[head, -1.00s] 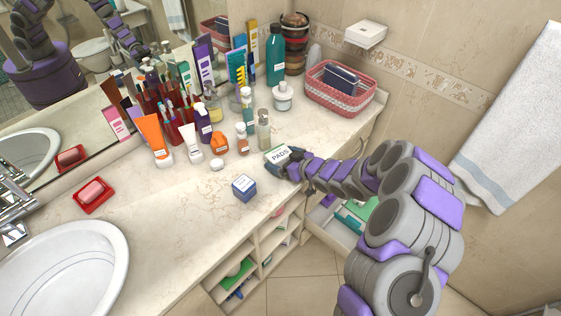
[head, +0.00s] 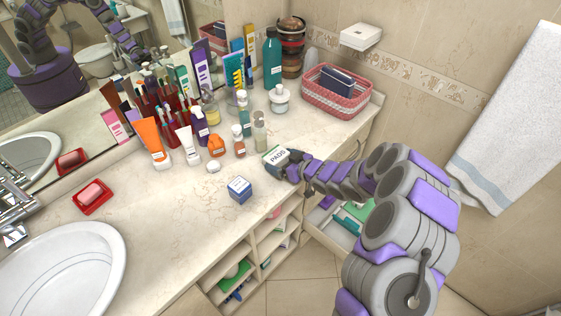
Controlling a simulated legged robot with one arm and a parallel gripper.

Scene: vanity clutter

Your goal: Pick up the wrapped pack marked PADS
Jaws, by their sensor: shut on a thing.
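The wrapped pack marked PADS (head: 275,156) is white with dark green ends. It is at the front part of the vanity counter, right of the small bottles, with its lettered face turned up. My gripper (head: 286,165) is shut on the pack's right end and hides that end. I cannot tell whether the pack touches the counter or is just above it.
A small blue box (head: 240,189) stands left of my gripper near the counter's front edge. A pink basket (head: 340,104) is at the back right. An open drawer (head: 335,232) lies below my arm.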

